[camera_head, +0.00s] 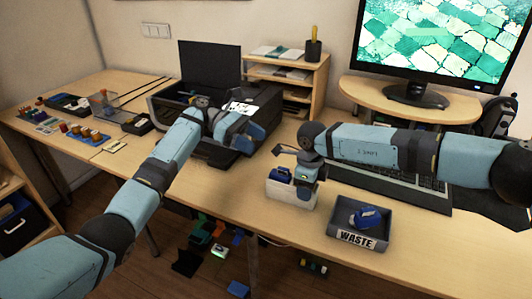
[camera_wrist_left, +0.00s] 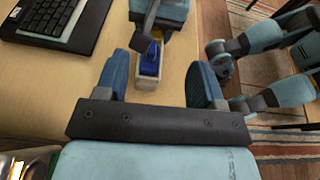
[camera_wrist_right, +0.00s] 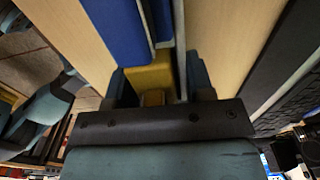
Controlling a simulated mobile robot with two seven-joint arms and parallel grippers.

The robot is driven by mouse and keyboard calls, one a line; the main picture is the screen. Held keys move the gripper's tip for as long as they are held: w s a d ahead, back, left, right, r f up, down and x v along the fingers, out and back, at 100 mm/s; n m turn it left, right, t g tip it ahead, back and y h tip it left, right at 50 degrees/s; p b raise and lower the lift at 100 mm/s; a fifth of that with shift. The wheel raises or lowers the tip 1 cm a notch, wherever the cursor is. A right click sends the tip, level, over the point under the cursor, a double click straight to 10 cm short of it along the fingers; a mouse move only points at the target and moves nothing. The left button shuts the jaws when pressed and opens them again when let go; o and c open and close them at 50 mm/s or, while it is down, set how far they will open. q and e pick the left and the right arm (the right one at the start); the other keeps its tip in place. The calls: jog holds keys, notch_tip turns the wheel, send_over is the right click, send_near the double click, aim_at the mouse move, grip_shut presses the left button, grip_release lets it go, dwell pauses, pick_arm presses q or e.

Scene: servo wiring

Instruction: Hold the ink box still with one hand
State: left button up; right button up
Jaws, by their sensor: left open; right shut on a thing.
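The ink box (camera_head: 290,193) is a small white open-topped box on the table in front of the keyboard, with blue contents. My left gripper (camera_head: 250,132) is open and empty in front of the printer. In the left wrist view the ink box (camera_wrist_left: 147,83) lies beyond and between the open fingers (camera_wrist_left: 160,75), apart from them, with a blue piece (camera_wrist_left: 152,60) in it.
A grey WASTE tray (camera_head: 384,238) holding a blue piece (camera_head: 367,216) stands right of the ink box. The black printer (camera_head: 175,105) is behind my left arm. A keyboard (camera_head: 425,190) lies behind the tray. Bare table lies in front of the printer.

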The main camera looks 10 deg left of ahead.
pick_arm(q)
jog(key=shift+w+a+f, duration=0.1)
jog(key=shift+a+f, duration=0.35)
jog(key=shift+f, duration=0.15)
pick_arm(e)
jog(key=shift+a, duration=0.1)
jog(key=o, duration=1)
jog(key=shift+w+r, duration=0.1)
jog(key=shift+r, duration=0.05)
jog(key=shift+r, duration=0.1)
